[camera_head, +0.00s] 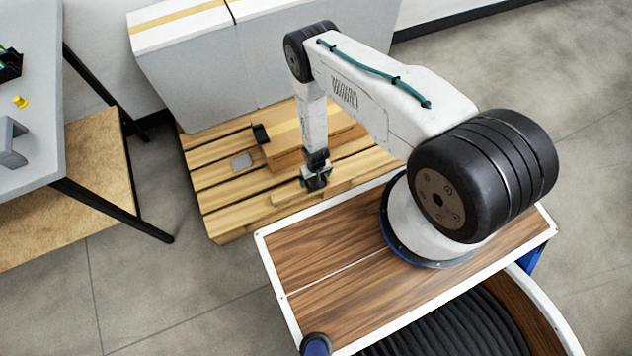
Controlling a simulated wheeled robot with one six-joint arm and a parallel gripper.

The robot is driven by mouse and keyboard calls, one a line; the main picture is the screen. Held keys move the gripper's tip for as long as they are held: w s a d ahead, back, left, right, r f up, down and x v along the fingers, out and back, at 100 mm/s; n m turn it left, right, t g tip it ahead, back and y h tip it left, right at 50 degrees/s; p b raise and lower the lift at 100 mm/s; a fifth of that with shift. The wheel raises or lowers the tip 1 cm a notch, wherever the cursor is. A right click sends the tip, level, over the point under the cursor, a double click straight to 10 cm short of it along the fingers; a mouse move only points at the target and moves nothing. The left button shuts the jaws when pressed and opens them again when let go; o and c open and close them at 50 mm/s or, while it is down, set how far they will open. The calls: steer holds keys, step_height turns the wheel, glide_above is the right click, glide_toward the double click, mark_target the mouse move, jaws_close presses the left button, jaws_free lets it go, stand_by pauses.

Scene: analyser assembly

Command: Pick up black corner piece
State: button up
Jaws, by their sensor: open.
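A small black piece (261,133), which looks like the black corner piece, sits on the wooden pallet (228,218) at the left edge of a cardboard box. It is small in the picture, so its exact shape is hard to tell. My gripper (316,184) points down over the front part of the pallet, to the right of and nearer than the black piece, clearly apart from it. The jaws are open. No held object is visible between them, though the fingertips are small and dark here.
A flat grey piece (242,161) lies on the pallet slats. The brown cardboard box (287,158) stands behind my gripper, with large white boxes (205,75) behind it. A grey table (38,120) at left holds a yellow piece (20,102) and a grey bracket (10,143).

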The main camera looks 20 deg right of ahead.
steer(key=shift+f, duration=0.45)
steer(key=shift+c, duration=0.3)
steer(key=c, duration=0.9)
steer(key=shift+r, duration=0.15)
